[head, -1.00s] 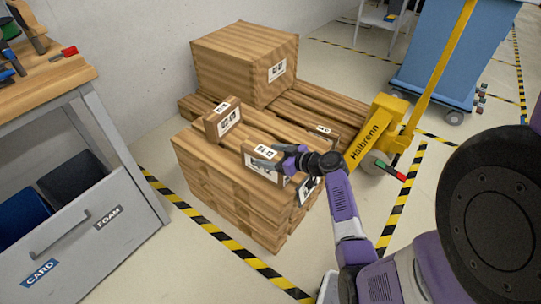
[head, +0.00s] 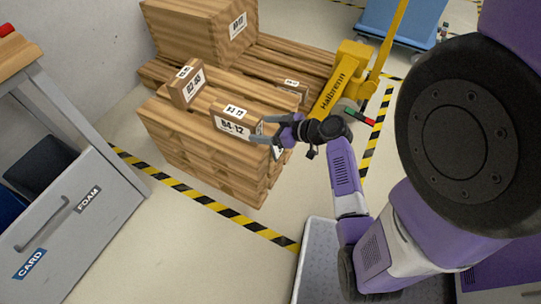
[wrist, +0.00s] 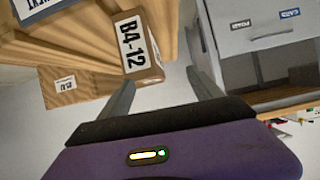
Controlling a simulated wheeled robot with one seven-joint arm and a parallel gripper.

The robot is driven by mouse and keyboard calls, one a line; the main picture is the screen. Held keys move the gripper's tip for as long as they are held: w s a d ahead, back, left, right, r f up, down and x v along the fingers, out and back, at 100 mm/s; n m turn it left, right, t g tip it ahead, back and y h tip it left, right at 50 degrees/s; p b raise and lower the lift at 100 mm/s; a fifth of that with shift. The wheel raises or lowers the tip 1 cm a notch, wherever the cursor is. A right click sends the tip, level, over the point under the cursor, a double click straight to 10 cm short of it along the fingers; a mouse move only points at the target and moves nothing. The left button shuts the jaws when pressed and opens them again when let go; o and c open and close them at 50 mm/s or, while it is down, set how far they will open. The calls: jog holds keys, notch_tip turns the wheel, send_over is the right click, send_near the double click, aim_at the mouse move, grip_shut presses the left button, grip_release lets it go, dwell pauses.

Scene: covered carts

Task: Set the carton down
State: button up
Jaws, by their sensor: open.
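A brown carton (head: 228,125) labelled B4-12 rests on top of the wood-patterned stack (head: 190,160), near its front right edge. In the wrist view the same carton (wrist: 140,45) stands ahead, its lower end close to the fingertips. My gripper (head: 258,128) is open at the carton's right end. In the wrist view my gripper (wrist: 160,77) has its two grey fingers spread with nothing held between them. I cannot tell whether a finger still touches the carton.
A smaller carton (head: 192,92) stands left of it, and another (head: 292,88) lies behind. A large box (head: 195,35) rises at the back. A yellow pallet jack (head: 335,85) stands right of the stack. A grey drawer cabinet (head: 100,215) is at left, with striped floor between.

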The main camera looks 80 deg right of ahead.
jog(key=s+a+f+g, duration=0.1)
jog(key=s+a+f, duration=0.1)
jog(key=a, duration=0.7)
jog(key=s+a+f+g, duration=0.1)
jog(key=a+f, duration=0.1)
jog(key=a, duration=0.8)
jog(key=s+a+r+n+t+y, duration=0.1)
jog(key=s+a+r, duration=0.3)
jog(key=a+r, duration=0.4)
jog(key=s+a+r+n+t+y, duration=0.2)
jog(key=a+r, duration=0.6)
jog(key=r, duration=0.4)
jog(key=s+t, duration=0.1)
jog(key=s, duration=0.1)
jog(key=shift+s+r+t, duration=0.25)
jog(key=shift+s+t, duration=0.05)
jog(key=shift+t, duration=0.1)
jog(key=shift+a+r, duration=0.1)
notch_tip(320, 180, up, 16)
jog(key=p, duration=1.6)
jog(key=shift+f, duration=0.2)
